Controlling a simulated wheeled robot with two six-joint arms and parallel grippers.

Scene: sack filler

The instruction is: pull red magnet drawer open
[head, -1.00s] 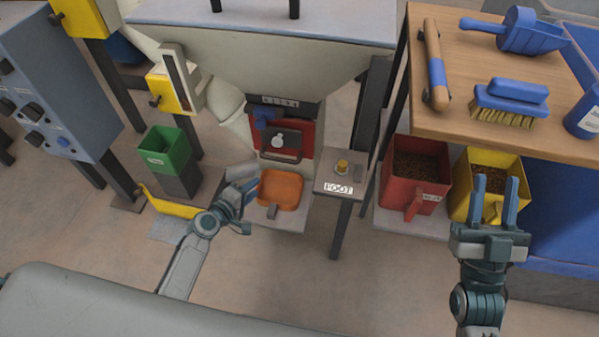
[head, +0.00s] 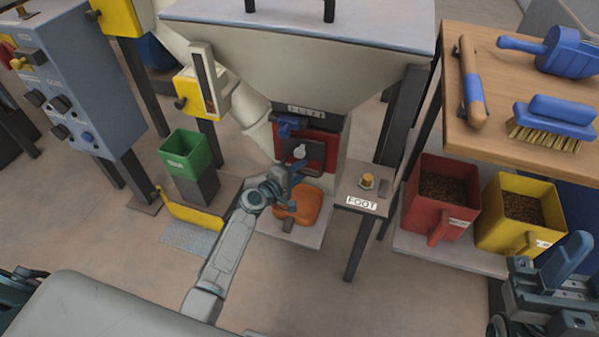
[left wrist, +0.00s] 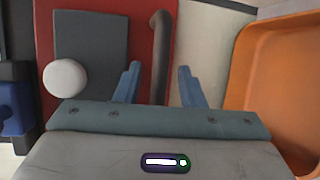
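The red magnet drawer (head: 320,137) is set in the front of the sack filler, under the hopper. In the left wrist view its red face (left wrist: 165,12) carries a grey plate (left wrist: 92,45) with a white knob (left wrist: 65,78). A dark bar handle (left wrist: 160,45) stands along the red face. My left gripper (left wrist: 159,80) is open, with its blue fingers apart on either side of the handle's line; I cannot tell whether they touch it. In the head view my left gripper (head: 296,184) covers the drawer's lower part. My right gripper (head: 548,262) is open and empty at lower right.
An orange tray (head: 310,210) sits just below the drawer. A post with the FOOT label (head: 362,203) stands close on the right. Red (head: 440,200) and yellow (head: 522,215) bins stand further right, under a wooden table (head: 502,90). Floor in front is clear.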

